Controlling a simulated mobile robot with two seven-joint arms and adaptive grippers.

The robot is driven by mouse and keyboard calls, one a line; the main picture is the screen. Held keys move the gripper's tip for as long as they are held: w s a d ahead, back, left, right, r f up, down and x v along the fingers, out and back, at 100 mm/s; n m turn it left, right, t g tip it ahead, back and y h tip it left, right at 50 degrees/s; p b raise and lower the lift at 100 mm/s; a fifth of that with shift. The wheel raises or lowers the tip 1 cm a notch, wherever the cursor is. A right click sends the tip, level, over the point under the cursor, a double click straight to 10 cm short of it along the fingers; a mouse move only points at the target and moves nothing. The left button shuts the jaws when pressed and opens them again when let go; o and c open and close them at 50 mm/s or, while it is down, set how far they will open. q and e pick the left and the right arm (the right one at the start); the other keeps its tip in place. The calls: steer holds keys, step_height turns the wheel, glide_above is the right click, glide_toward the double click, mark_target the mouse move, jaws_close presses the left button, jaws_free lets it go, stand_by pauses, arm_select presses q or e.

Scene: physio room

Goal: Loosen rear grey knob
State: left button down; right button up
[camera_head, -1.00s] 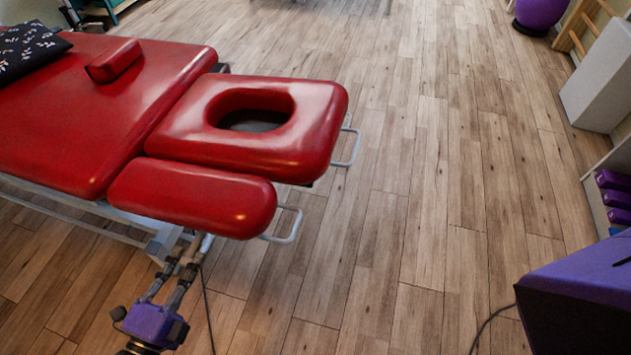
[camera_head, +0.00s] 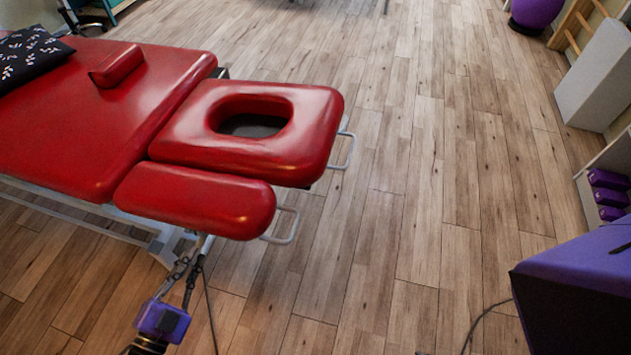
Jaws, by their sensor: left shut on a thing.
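The red treatment table (camera_head: 80,120) has a head section with a face hole (camera_head: 195,140) and a red armrest pad (camera_head: 195,200) along its near side. My left gripper (camera_head: 190,258) reaches up from the bottom of the view to just below the near edge of this pad. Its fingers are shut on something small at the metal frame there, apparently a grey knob. The knob itself is mostly hidden by the fingers and the pad's shadow, and I cannot make out its shape. My right gripper is not in view.
Metal loop handles (camera_head: 284,226) stick out from the armrest and head section. A purple and black block (camera_head: 575,290) stands at the lower right, with a cable (camera_head: 480,320) on the floor beside it. The wooden floor (camera_head: 410,180) between is clear.

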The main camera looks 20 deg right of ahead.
arm_select(q)
steer(key=n, duration=0.2)
steer(key=n+p, duration=0.1)
steer(key=n, duration=0.1)
steer(key=shift+w+a+r, duration=0.15)
steer(key=shift+r, duration=0.05)
steer(key=n, duration=0.4)
steer(key=shift+w+a+n, duration=0.1)
steer(key=shift+n, duration=0.2)
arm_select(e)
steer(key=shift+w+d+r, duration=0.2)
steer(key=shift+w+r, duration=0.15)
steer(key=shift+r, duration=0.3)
arm_select(q)
steer(key=c, duration=1.8)
jaws_free()
steer(key=shift+s+f, duration=0.1)
steer(key=shift+s, duration=0.1)
steer(key=v, duration=1.1)
steer(key=shift+s+a, duration=0.25)
steer(key=shift+a, duration=0.1)
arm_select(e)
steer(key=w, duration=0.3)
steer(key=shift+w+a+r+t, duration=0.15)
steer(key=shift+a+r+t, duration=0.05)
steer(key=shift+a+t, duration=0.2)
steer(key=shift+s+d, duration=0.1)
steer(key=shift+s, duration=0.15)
